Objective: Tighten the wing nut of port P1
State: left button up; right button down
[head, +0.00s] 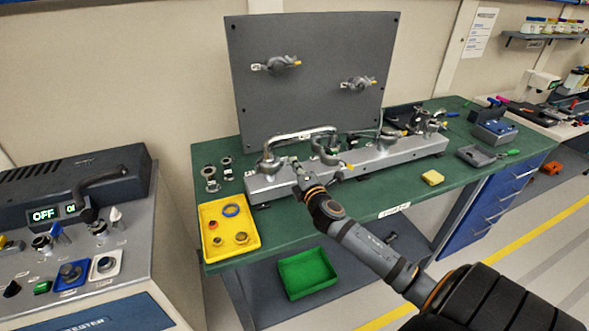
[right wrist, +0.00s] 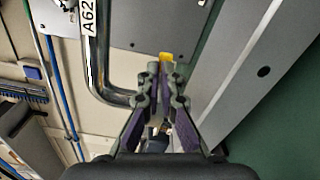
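In the head view a bent metal pipe (head: 300,134) joins clamped flanges on the long grey metal block (head: 385,158). The left flange (head: 267,164) is beside my right gripper (head: 294,163). In the right wrist view my right gripper (right wrist: 166,72) has its fingertips close together. A small yellow piece (right wrist: 166,57) shows at the fingertips, possibly a wing nut's end; I cannot tell whether they grip it. A yellow-tipped clamp (head: 347,166) is to the right on the block. No P1 label is readable. My left gripper is not in view.
A yellow tray (head: 208,250) with rings stands on the green bench at left. Loose fittings (head: 211,178) stand behind it. A grey upright panel (head: 310,100) with two clamped ports rises behind the block.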

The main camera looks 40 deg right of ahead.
jog(key=m+b, duration=0.1)
jog(key=m, duration=0.1)
jog(key=f+m+b, duration=0.1)
jog(key=m, duration=0.1)
jog(key=shift+f+m, duration=0.1)
jog(key=shift+m, duration=0.2)
jog(key=m, duration=0.1)
jog(key=m+b, duration=0.1)
jog(key=m, duration=0.2)
jog(key=shift+a+f+m+b, duration=0.1)
jog(key=shift+f+m+b, duration=0.2)
jog(key=c, duration=1.8)
grip_release()
jog(key=shift+c, duration=0.2)
jog(key=shift+r, duration=0.1)
jog(key=shift+s, duration=0.1)
jog(key=v, duration=1.2)
